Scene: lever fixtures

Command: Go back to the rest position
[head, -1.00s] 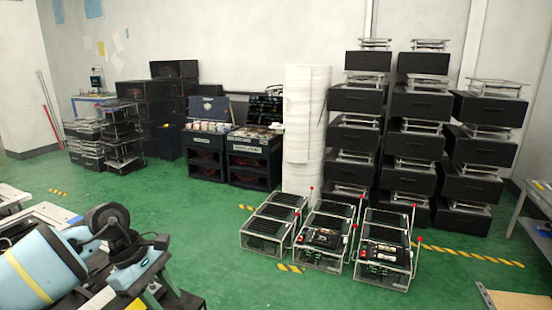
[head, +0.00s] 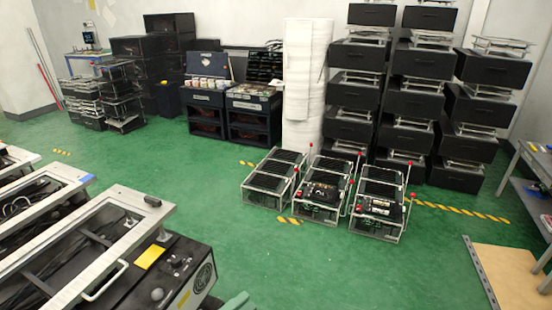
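Of my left arm, only a small grey-green piece (head: 238,302) seems to show, at the bottom edge of the head view. Its fingers cannot be made out, so I cannot see whether that gripper is open or shut. My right gripper is not in view. Three lever fixtures (head: 322,190) stand side by side on the green floor at centre right. They have clear frames, black tops and upright levers with red knobs. No gripper is near them.
Metal-framed equipment with a black control box (head: 165,275) fills the lower left. A wooden board (head: 510,275) and a grey table (head: 530,165) are at the right. Stacked black boxes (head: 355,90) and white rolls (head: 303,90) line the back. The middle floor is clear.

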